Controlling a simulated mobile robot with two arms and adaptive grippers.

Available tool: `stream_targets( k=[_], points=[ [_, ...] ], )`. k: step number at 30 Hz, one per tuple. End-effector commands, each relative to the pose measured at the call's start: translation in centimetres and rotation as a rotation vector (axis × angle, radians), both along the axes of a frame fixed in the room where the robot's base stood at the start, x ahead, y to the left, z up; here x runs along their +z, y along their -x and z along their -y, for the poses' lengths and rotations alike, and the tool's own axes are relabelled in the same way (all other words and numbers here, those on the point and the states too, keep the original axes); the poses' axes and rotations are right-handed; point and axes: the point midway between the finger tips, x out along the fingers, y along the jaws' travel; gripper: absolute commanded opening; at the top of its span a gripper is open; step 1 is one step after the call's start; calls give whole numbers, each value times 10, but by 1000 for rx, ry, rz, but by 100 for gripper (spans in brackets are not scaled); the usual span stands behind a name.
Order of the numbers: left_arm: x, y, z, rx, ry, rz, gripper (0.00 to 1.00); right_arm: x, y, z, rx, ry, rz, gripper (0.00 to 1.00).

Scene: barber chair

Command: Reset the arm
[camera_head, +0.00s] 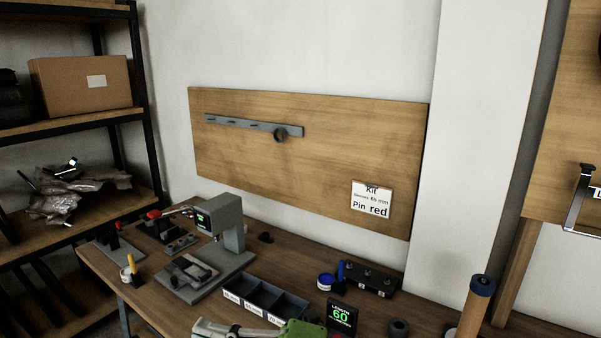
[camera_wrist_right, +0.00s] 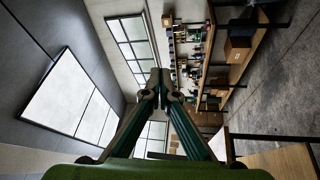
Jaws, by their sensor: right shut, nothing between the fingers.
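My right gripper (camera_head: 203,326) shows at the bottom edge of the head view, its green body to the right and its fingers pointing left over the front of the workbench (camera_head: 150,309). In the right wrist view its two fingers (camera_wrist_right: 160,82) come together at the tips, shut with nothing between them. Much of the right arm is cut off by the frame. My left gripper is not in the head view.
A wooden board (camera_head: 300,170) with a sign (camera_head: 371,199) hangs behind. Shelves with a carton (camera_head: 85,82) stand left.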

Motion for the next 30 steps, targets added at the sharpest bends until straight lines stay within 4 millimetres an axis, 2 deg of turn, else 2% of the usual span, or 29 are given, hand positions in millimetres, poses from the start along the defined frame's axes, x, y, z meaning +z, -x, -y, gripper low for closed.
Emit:
stream_targets(
  k=[1, 3, 5, 6, 8, 10, 13, 15, 17, 18, 21, 24, 30],
  points=[
    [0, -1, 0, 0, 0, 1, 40, 20, -12, 16, -92, -128, -62, 0],
    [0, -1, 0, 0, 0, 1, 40, 40, -36, 47, -236, -285, -153, 0],
    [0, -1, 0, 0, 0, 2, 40, 45, -57, 80, -372, -399, -243, 0],
    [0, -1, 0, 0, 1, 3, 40, 42, -70, 104, -463, -463, -310, 0],
    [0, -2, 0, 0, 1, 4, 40, 28, -87, 142, -604, -542, -420, 0],
    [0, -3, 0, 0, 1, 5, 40, 0, -99, 187, -769, -608, -559, 0],
    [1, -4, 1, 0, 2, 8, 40, -55, -100, 241, -984, -650, -766, 0],
    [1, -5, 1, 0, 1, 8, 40, -97, -89, 272, -1118, -649, -913, 0],
    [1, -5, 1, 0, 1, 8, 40, -135, -73, 294, -1224, -630, -1041, 0],
    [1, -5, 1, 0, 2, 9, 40, -159, -58, 306, -1288, -609, -1127, 0],
    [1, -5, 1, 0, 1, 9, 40, -214, -14, 327, -1423, -533, -1336, 0],
    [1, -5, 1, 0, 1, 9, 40, -253, 32, 337, -1512, -445, -1512, 0],
    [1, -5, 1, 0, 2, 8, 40, -297, 110, 343, -1602, -272, -1771, 0]
  ],
)
